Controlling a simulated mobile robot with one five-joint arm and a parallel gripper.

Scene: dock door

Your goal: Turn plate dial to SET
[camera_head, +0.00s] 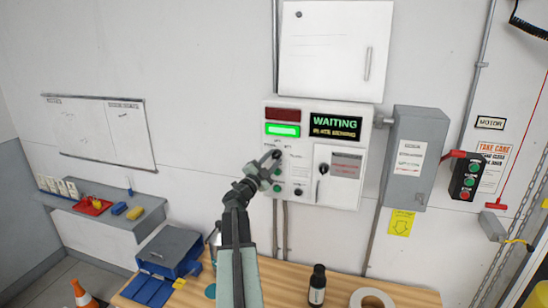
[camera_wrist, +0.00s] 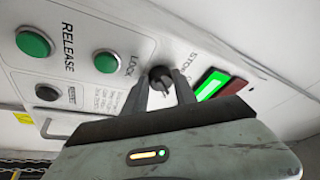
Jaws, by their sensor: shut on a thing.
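A grey control box (camera_head: 300,112) hangs on the wall, with a display (camera_head: 336,127) reading "WAITING" above a smaller line I cannot read surely. My gripper (camera_head: 271,157) reaches its left half and hides much of the dial there. In the wrist view my gripper (camera_wrist: 162,86) is shut on a small black dial (camera_wrist: 160,75), one finger on each side. Lettering beginning "STO" stands beside the dial; the rest is hidden. I cannot read the dial's setting or see the word SET.
Green buttons (camera_wrist: 34,42) marked RELEASE and LOCK sit beside the dial. A red lamp (camera_head: 286,114) is dark and a green lamp (camera_head: 282,130) is lit. Another black handle (camera_head: 323,169) is to the right. A bottle (camera_head: 317,285) and tape roll (camera_head: 371,299) stand on the bench below.

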